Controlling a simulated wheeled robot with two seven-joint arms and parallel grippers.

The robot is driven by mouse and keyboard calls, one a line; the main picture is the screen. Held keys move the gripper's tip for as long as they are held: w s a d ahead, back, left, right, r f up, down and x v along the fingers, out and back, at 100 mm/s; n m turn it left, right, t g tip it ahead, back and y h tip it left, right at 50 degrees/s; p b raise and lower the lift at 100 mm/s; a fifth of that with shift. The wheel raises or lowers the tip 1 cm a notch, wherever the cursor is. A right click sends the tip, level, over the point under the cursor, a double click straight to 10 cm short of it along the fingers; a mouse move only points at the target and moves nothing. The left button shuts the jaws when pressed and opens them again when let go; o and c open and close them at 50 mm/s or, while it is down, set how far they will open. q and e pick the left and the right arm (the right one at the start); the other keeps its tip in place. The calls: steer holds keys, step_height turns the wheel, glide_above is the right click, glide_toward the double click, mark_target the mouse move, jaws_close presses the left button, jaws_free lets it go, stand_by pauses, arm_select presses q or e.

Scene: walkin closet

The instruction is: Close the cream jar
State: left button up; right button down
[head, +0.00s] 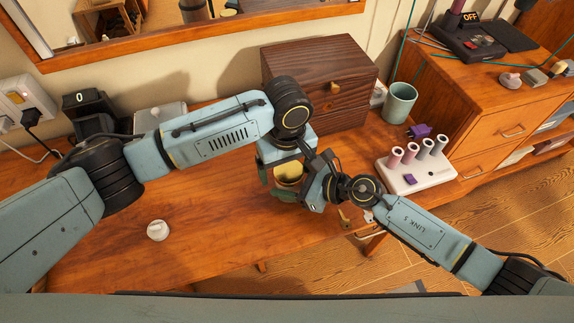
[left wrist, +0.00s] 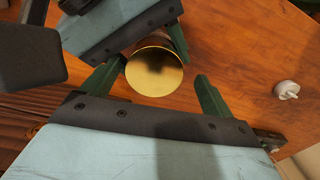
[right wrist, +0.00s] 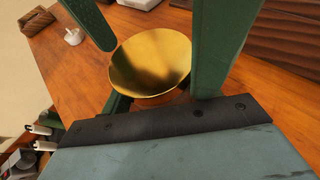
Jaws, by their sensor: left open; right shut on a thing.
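My right gripper (head: 302,186) is shut on the jar from the right. My left gripper (head: 275,182) is open, with its green fingers to either side of the jar's top. A small white knobbed piece (head: 158,230), possibly the lid, lies apart on the desk at left.
A dark wooden box (head: 320,85) stands behind the jar. A green cup (head: 399,102) and a white stand with several cylinders (head: 416,167) are at right. A black device (head: 90,112) is at the back left. The desk's front left is mostly clear.

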arm_select(q)
steer(key=shift+d, duration=0.1)
steer(key=shift+r, duration=2.3)
steer(key=shift+c, duration=0.4)
steer(key=shift+d+r+n, duration=0.1)
steer(key=shift+r+n, duration=1.6)
steer(key=shift+r, duration=0.05)
steer(key=shift+f, duration=0.1)
steer(key=shift+f, duration=3.95)
steer(key=shift+c, duration=0.5)
